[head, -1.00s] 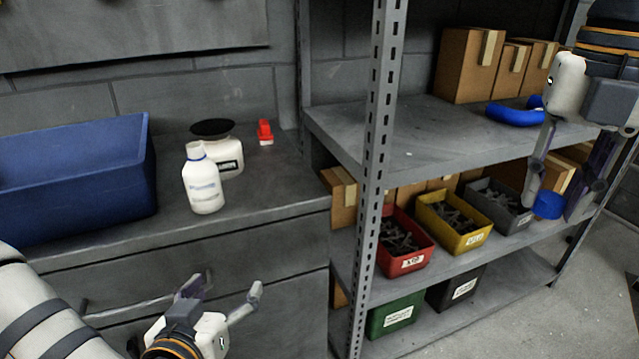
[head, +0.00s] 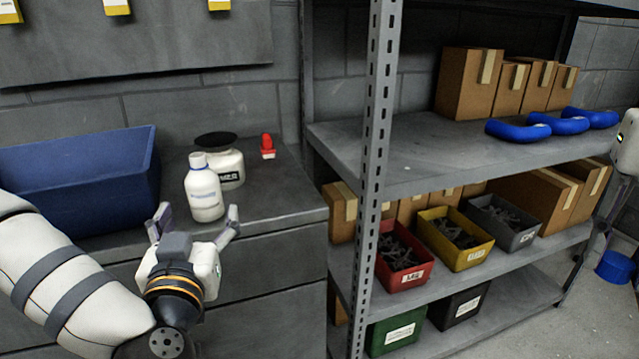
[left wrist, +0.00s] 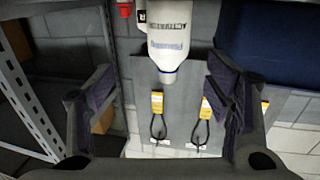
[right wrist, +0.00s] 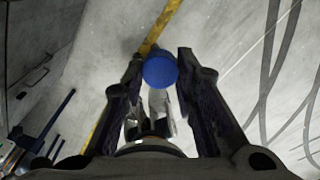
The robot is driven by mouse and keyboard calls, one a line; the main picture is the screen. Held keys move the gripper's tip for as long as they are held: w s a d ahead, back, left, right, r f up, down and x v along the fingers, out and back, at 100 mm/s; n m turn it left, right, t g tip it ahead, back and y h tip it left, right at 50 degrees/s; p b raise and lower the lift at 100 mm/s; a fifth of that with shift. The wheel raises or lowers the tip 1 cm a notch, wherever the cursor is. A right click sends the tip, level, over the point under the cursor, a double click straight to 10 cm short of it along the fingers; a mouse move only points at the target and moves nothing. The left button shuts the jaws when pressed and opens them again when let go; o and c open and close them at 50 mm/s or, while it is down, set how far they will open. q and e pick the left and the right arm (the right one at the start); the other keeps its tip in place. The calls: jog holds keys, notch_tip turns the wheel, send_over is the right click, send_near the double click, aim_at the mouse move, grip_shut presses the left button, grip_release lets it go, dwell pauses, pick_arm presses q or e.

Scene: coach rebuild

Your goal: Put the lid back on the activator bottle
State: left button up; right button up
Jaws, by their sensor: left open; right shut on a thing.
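The activator bottle (head: 204,192), white with a narrow white neck, stands upright on the grey workbench (head: 265,200). No blue lid is on its neck. It also shows in the left wrist view (left wrist: 168,38), between and beyond the fingers, its label partly readable. My left gripper (head: 196,222) is open and empty, just in front of the bottle and apart from it; its fingers also show in the left wrist view (left wrist: 155,95). The blue lid (right wrist: 160,71) is held between the fingertips of my right gripper (right wrist: 160,60). The lid also shows at the head view's right edge (head: 615,266).
A white jar with a wide dark top (head: 229,170) stands right behind the bottle. A blue bin (head: 80,180) is to the left, and a small red object (head: 267,147) to the right. A metal shelf post (head: 376,150) stands between bench and shelf bins.

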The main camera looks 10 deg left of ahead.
aim_at(200, 194)
pick_arm(q)
jog(key=w+a, duration=0.1)
jog(key=w+a+b, duration=0.1)
jog(key=shift+w+f+b, duration=0.3)
jog(key=shift+w+f, duration=0.05)
jog(key=shift+w, duration=0.05)
jog(key=shift+w+a+r, duration=0.2)
jog(key=shift+w, duration=0.3)
jog(key=shift+w+a+r, duration=0.15)
jog(key=shift+w, duration=0.5)
jog(key=shift+r, duration=0.15)
pick_arm(e)
jog(key=shift+g, duration=0.5)
jog(key=f, duration=0.2)
jog(key=w+f, duration=0.1)
jog(key=f, duration=0.1)
jog(key=shift+f, duration=0.4)
pick_arm(q)
jog(key=shift+w+a, duration=0.2)
jog(key=shift+w, duration=0.1)
jog(key=x, duration=0.4)
jog(key=shift+w+a+f, duration=0.15)
jog(key=shift+a+f, duration=0.1)
jog(key=shift+r, duration=0.1)
pick_arm(e)
jog(key=shift+f, duration=0.7)
